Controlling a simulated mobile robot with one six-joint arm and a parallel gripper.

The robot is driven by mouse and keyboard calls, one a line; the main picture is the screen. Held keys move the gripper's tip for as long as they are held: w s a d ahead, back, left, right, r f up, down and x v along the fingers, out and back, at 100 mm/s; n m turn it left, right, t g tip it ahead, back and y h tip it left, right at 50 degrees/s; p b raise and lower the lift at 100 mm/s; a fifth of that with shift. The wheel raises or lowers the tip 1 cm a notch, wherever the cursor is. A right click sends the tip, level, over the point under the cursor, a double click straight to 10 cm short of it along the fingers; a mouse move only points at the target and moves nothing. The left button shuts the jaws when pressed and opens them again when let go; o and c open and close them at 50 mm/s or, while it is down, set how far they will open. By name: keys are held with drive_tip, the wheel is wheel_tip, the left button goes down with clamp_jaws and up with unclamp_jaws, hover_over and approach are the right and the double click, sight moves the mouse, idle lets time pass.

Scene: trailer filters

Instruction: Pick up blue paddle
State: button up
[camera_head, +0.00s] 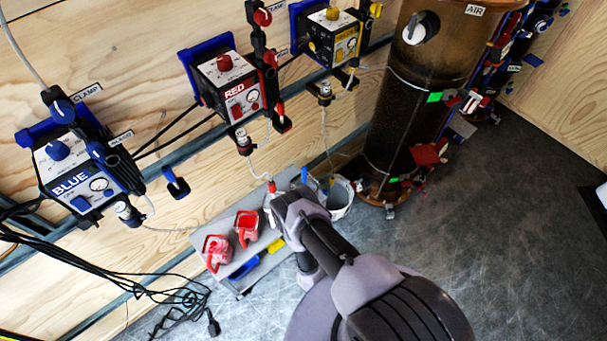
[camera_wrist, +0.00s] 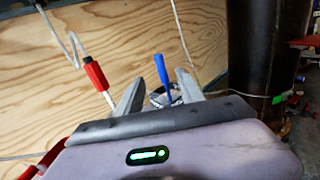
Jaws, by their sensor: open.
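In the wrist view a blue upright handle (camera_wrist: 161,72), likely the blue paddle, shows between the two grey fingers of my gripper (camera_wrist: 158,82). The fingers are apart with nothing held. The handle's lower end is near a grey bucket (camera_wrist: 160,98); I cannot tell whether it stands inside. In the head view a small blue piece (camera_head: 304,175) shows just beyond my gripper, beside the bucket (camera_head: 341,192). My wrist hides part of that area.
A red-handled probe (camera_wrist: 96,75) on a cord stands left of the fingers. Two red jugs (camera_head: 246,226) sit on a grey shelf (camera_head: 208,210) along the plywood wall. A brown cylinder (camera_head: 395,125) stands right of the bucket. Open floor (camera_head: 480,210) lies to the right.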

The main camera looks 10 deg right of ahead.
drive_tip(key=w+d+b, duration=0.2)
drive_tip(key=w+b, duration=0.3)
drive_tip(key=w, duration=1.1)
drive_tip(key=shift+w+d+n, duration=0.15)
drive_tip(key=shift+d+n, duration=0.05)
drive_tip(key=shift+n, duration=0.2)
drive_tip(key=shift+r, duration=0.1)
clamp_jaws()
